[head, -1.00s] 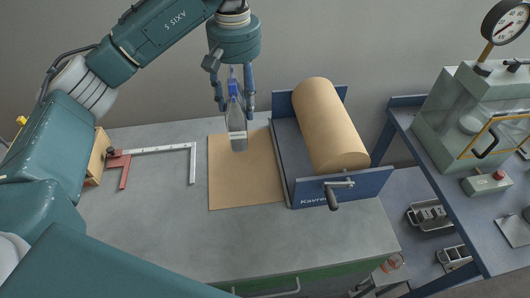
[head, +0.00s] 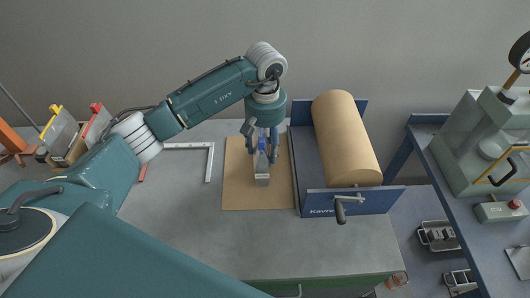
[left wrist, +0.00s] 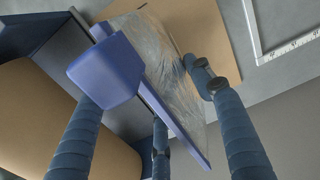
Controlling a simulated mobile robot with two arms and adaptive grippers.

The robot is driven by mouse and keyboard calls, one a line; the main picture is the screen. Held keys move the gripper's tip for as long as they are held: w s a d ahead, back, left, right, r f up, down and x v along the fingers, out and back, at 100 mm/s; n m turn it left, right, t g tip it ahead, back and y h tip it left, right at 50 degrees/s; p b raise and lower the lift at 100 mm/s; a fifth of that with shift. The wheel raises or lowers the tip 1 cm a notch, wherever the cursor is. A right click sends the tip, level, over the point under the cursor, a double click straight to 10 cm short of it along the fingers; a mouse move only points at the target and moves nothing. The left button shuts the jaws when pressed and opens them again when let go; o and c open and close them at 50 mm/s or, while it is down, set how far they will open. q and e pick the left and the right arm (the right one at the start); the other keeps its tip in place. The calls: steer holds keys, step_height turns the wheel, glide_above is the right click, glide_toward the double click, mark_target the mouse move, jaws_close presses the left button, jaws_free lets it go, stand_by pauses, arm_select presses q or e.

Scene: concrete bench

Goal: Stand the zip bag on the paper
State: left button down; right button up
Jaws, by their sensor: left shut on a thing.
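The zip bag (head: 262,178) is a clear, greyish bag with a blue zip bar along its top and a pale label low down. My left gripper (head: 266,150) points down over the paper and is shut on the bag's blue top, holding it upright. In the left wrist view, the blue zip bar (left wrist: 108,72) and crinkled clear film (left wrist: 165,55) lie between my fingers. The brown paper (head: 240,195) lies flat on the bench beneath. I cannot tell whether the bag's bottom touches it. My right gripper is not in view.
A dark blue dispenser (head: 308,180) with a big brown paper roll (head: 345,135) and crank stands just right of the paper. A metal square (head: 209,163) lies to its left. The bench front (head: 250,245) is clear. A side table (head: 450,170) bears a press.

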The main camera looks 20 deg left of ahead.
arm_select(q)
step_height(320, 180, down, 4)
steer(key=shift+r+p, duration=0.2)
steer(key=shift+p, duration=0.4)
steer(key=shift+f, duration=0.35)
steer(key=shift+f, duration=0.2)
steer(key=c, duration=0.7)
jaws_free()
